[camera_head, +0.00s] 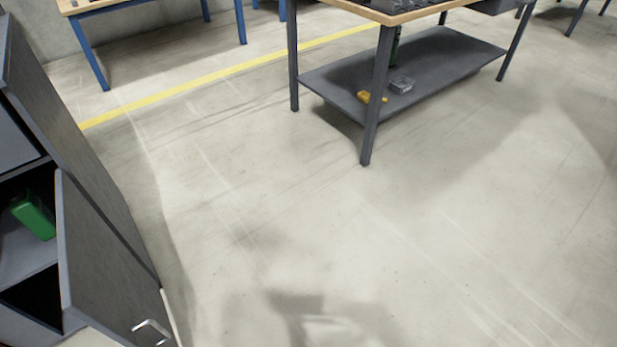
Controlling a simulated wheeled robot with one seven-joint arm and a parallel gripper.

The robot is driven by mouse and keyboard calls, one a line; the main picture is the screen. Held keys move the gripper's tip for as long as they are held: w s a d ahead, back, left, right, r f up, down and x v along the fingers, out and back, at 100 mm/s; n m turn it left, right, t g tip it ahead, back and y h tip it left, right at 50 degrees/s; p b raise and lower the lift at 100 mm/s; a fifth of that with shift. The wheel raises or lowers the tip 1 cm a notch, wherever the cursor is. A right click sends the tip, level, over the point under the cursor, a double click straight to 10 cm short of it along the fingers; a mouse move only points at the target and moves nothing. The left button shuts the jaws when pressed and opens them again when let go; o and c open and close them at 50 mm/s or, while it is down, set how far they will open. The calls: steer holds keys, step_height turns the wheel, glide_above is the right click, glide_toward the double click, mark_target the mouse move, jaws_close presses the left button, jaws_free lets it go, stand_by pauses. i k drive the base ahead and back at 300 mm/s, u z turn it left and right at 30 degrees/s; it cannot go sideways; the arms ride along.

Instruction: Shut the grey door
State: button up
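The grey door (95,265) is at the lower left and stands open at an angle to a dark grey cabinet (22,262). A bright metal handle (153,329) is on the door's face near the bottom edge of the picture. Through the gap I see the shelf inside and a green object (33,215) on it. The lower part of the door is cut off by the picture's edge. My gripper is not in view.
A workbench (367,110) with a lower shelf holding a yellow item (371,97) and a grey item (402,85) stands at the back. A blue-legged table (88,52) stands at the upper left. The concrete floor between is clear, with a yellow line (205,80).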

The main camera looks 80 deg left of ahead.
mark_target(103, 285)
steer(key=i, duration=0.3)
steer(key=u, duration=4.5)
steer(key=k, duration=0.6)
steer(key=z, duration=0.8)
steer(key=i, duration=1.35)
steer(key=u, duration=0.4)
